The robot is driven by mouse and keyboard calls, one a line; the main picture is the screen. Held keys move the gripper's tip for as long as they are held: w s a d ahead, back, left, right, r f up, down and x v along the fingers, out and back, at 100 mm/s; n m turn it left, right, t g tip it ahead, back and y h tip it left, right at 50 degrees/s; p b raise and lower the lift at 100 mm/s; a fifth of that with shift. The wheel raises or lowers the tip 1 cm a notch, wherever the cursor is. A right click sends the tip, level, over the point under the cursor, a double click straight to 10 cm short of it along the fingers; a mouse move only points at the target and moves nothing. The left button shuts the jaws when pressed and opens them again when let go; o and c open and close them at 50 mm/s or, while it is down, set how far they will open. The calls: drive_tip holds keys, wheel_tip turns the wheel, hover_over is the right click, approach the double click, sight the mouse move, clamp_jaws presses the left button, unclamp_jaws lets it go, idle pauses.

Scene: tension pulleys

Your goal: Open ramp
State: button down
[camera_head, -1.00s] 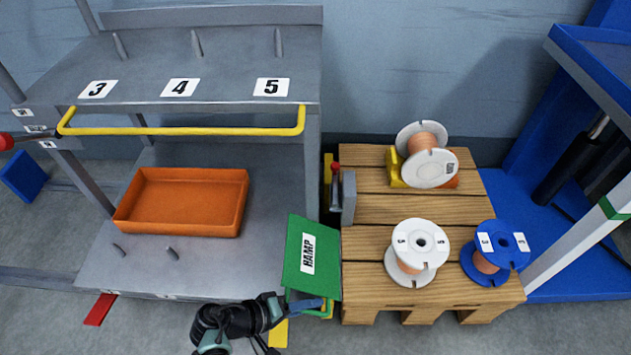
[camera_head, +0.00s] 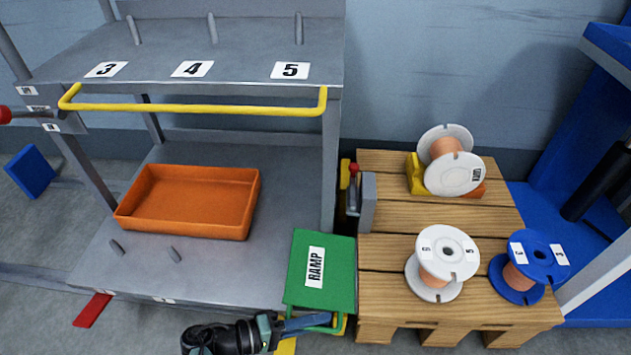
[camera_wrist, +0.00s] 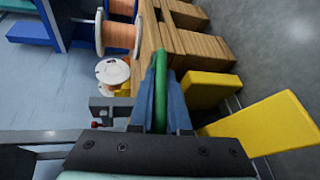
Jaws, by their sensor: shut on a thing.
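The green ramp plate (camera_head: 333,275), labelled RAMP, lies between the grey rack and the wooden pallet. It looks nearly flat in the head view. My gripper (camera_head: 318,325) is at its near edge, low in the picture. In the wrist view my gripper (camera_wrist: 162,95) has its two blue fingers shut on the ramp's green edge (camera_wrist: 160,90), which shows edge-on between them. Part of the ramp's near edge is hidden by the fingers in the head view.
The wooden pallet (camera_head: 390,255) stands right of the ramp with white spools (camera_head: 440,262) and a blue spool (camera_head: 522,262). The grey rack (camera_head: 270,240) at left holds an orange tray (camera_head: 187,202). A red-knobbed lever (camera_head: 354,170) stands behind the ramp.

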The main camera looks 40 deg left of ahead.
drive_tip(key=shift+d, duration=0.15)
drive_tip(key=c, duration=0.9)
unclamp_jaws()
drive_tip(key=p+v, duration=0.2)
drive_tip(key=v, duration=1.1)
